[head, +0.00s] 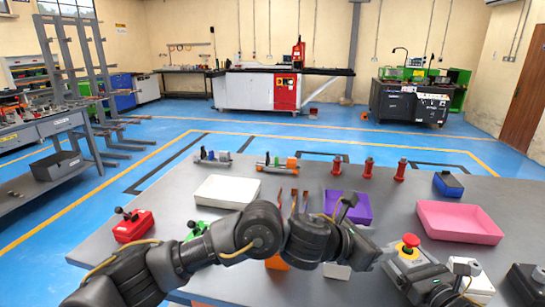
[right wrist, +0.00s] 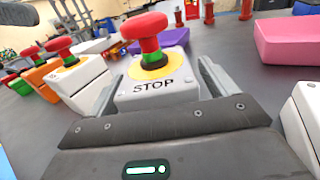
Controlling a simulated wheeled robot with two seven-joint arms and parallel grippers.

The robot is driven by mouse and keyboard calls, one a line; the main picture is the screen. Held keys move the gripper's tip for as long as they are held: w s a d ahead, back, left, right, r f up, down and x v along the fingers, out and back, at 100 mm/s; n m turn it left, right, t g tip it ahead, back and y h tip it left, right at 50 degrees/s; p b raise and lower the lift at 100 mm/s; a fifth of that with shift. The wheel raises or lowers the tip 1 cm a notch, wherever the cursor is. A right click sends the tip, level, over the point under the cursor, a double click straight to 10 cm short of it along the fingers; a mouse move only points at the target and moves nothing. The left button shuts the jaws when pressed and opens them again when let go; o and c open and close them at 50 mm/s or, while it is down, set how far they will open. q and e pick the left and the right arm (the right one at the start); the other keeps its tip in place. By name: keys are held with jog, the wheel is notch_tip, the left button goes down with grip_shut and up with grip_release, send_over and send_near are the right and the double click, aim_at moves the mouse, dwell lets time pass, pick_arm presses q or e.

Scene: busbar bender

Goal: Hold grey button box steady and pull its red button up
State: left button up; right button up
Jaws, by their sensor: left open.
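The grey button box (right wrist: 155,90) is marked STOP and carries a red mushroom button (right wrist: 145,27) with a green band below it and a yellow ring. In the head view the red button (head: 410,241) stands at the lower right, with the box mostly hidden. My right gripper (right wrist: 160,80) has one finger on each side of the box, close against its walls, and appears shut on it. My left gripper (head: 385,251) is open, just left of the red button at about its height; its fingertips are small and hard to make out.
A pink tray (head: 460,222) lies behind the box, and a purple tray (head: 358,208) and white tray (head: 227,190) farther left. A white box with a red button (right wrist: 75,72) stands close at left in the wrist view. Red posts (head: 368,168) and a blue box (head: 448,184) stand farther back.

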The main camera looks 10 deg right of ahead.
jog(key=s, duration=0.4)
jog(key=s+d, duration=0.1)
jog(key=s, duration=0.7)
jog(key=shift+d, duration=0.2)
jog(key=shift+a, duration=0.1)
